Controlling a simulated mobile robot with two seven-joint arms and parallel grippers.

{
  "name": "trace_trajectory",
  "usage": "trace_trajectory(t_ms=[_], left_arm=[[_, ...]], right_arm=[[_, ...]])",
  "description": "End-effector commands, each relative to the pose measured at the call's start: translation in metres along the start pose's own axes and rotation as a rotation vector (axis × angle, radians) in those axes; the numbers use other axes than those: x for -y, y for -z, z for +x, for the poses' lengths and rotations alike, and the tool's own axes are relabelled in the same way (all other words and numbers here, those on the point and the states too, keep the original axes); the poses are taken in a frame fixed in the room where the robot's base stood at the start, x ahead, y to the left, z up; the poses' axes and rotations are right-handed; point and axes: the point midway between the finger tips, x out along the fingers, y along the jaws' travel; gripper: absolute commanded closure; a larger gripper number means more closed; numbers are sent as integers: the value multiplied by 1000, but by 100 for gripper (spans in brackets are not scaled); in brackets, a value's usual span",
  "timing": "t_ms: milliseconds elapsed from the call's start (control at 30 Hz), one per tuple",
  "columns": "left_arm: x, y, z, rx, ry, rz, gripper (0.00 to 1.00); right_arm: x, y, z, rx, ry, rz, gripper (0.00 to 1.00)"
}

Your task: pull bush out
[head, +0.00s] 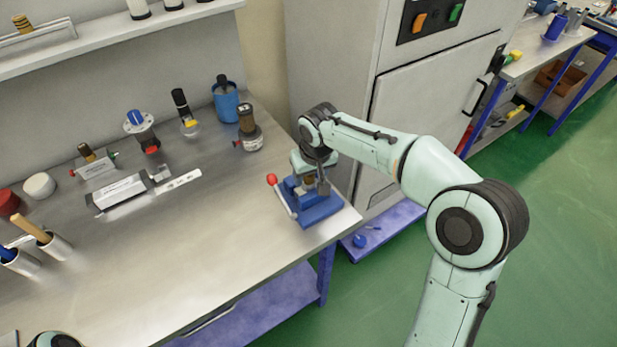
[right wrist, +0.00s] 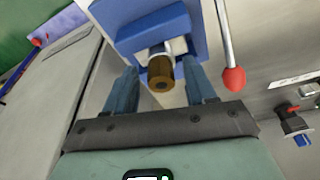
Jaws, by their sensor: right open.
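A brass-brown bush (right wrist: 161,76) sits in a blue press fixture (right wrist: 134,12) that has a lever with a red knob (right wrist: 234,79). In the head view the blue fixture (head: 318,210) stands at the table's right corner, with the red knob (head: 272,179) at its left. My right gripper (right wrist: 163,80) is open, its two blue-grey fingers on either side of the bush with visible gaps. In the head view the right gripper (head: 318,180) is right over the fixture and partly hides it and the bush. My left gripper is out of view.
The metal table (head: 190,255) is clear in front. Behind stand a blue cup (head: 226,105), a dark-topped cylinder (head: 249,130), a blue-capped valve (head: 140,130) and a metal cylinder unit (head: 120,190). A grey cabinet (head: 420,105) stands close to the right arm.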

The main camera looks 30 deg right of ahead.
Motion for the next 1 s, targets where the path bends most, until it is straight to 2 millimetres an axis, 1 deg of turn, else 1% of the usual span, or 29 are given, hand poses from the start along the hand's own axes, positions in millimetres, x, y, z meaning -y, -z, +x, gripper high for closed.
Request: trace_trajectory(t_ms=[100, 167, 200, 267, 300, 533, 1000], left_arm=[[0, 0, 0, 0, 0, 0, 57], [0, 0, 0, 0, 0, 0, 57], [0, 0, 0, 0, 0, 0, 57], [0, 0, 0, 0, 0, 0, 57], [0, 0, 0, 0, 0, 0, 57], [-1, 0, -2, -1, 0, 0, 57], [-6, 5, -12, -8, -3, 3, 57]], right_arm=[[0, 0, 0, 0, 0, 0, 45], [0, 0, 0, 0, 0, 0, 64], [0, 0, 0, 0, 0, 0, 77], [0, 0, 0, 0, 0, -1, 97], [0, 0, 0, 0, 0, -1, 100], [0, 1, -2, -1, 0, -1, 100], [0, 5, -16, -2, 0, -1, 100]])
